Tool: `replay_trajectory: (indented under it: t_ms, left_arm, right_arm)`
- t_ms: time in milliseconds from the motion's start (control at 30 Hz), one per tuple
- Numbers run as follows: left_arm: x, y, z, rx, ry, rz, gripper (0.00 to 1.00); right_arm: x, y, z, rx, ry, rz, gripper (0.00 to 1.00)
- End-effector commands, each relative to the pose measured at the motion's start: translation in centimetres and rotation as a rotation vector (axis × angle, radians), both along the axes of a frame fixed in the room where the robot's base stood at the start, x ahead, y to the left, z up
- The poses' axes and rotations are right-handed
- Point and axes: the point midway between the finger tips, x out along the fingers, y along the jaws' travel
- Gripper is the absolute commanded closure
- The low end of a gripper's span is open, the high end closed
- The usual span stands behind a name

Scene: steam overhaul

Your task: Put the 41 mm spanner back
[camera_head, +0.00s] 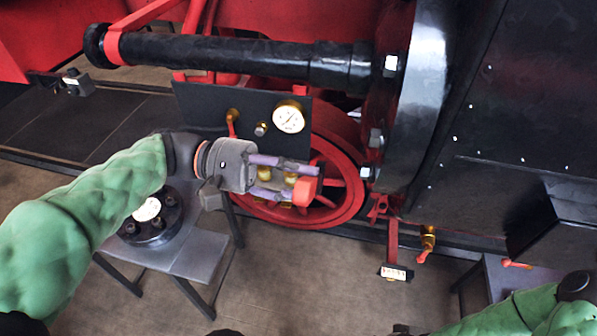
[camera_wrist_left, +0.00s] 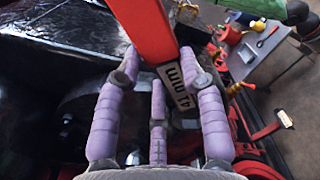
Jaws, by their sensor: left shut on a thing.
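The 41 mm spanner (camera_wrist_left: 150,32) is a red bar with a white "41 mm" label, seen close up in the left wrist view. Its red end (camera_head: 304,191) shows in the head view between the purple fingertips. My left gripper (camera_head: 290,180) is shut on it, holding it in front of the red wheel and just below the gauge panel. The rest of the spanner is hidden by the fingers or foreshortened in the head view. My right arm (camera_head: 520,312) enters at the lower right, with its gripper out of frame.
A black panel (camera_head: 200,105) with a gauge (camera_head: 288,118) and brass valves stands behind my left gripper. A red hanging bracket (camera_head: 393,240) bears a white label plate. A grey table (camera_head: 195,255) holds a black flanged part (camera_head: 150,230). The black cylinder (camera_head: 420,100) rises at right.

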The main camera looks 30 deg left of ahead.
Motion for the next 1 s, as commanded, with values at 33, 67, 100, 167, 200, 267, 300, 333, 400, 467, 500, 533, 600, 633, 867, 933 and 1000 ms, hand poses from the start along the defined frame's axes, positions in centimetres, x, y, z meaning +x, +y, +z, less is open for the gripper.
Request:
replay_trajectory:
  t_ms: [33,67,100,167,200,267,300,333,400,467,500,533,600,633,867,933,1000]
  left_arm:
    - [0.0,0.0,0.1,0.010,0.000,0.000,1.00]
    - [0.0,0.0,0.0,0.021,0.003,0.000,1.00]
    - [0.0,0.0,-0.1,0.037,0.007,0.000,1.00]
    - [0.0,0.0,-0.3,0.066,0.016,-0.001,1.00]
    - [0.0,0.0,-0.5,0.087,0.022,0.000,1.00]
    - [0.0,0.0,-0.8,0.117,0.030,0.000,1.00]
    - [0.0,0.0,-1.0,0.136,0.035,-0.001,1.00]
    - [0.0,0.0,-1.2,0.152,0.040,0.000,1.00]
    - [0.0,0.0,-1.5,0.187,0.050,-0.002,1.00]
    - [0.0,0.0,-1.7,0.216,0.058,0.000,1.00]
    - [0.0,-0.1,-1.9,0.234,0.064,-0.001,1.00]
    - [0.0,-0.1,-2.1,0.248,0.068,-0.001,1.00]
    - [0.0,0.0,-2.3,0.274,0.076,0.000,1.00]
    - [0.0,0.0,-2.5,0.283,0.078,-0.001,1.00]
    - [0.0,0.0,-2.9,0.324,0.090,0.000,1.00]
    - [0.0,-0.1,-3.1,0.349,0.098,-0.001,1.00]
    - [0.0,-0.1,-3.3,0.381,0.107,-0.001,1.00]
  right_arm:
    - [0.0,0.0,0.1,0.000,0.000,0.000,0.48]
    - [0.0,0.0,0.2,0.000,0.000,0.000,0.48]
    - [0.0,0.0,0.3,0.000,0.000,0.000,0.48]
    - [0.0,0.0,0.5,0.000,0.000,0.000,0.48]
    - [0.0,0.0,0.7,0.000,0.000,0.000,0.48]
    - [0.0,0.0,0.9,0.000,0.000,0.000,0.48]
    - [0.0,0.0,1.0,0.000,0.000,0.000,0.48]
    - [0.0,0.0,1.1,0.000,0.000,0.000,0.48]
    - [0.0,0.0,1.4,0.000,0.000,0.000,0.48]
    - [0.0,0.0,1.7,0.000,0.000,0.000,0.48]
    - [0.0,0.0,1.8,0.000,0.000,0.000,0.48]
    - [0.0,0.0,2.0,0.000,0.000,0.000,0.48]
    - [0.0,0.0,2.2,0.000,0.000,0.000,0.48]
    - [0.0,0.0,2.2,0.000,0.000,0.000,0.48]
    - [0.0,0.0,2.6,0.000,0.000,0.000,0.48]
    - [0.0,0.0,3.0,0.000,0.000,0.000,0.48]
    - [0.0,0.0,3.3,0.000,0.000,0.000,0.48]
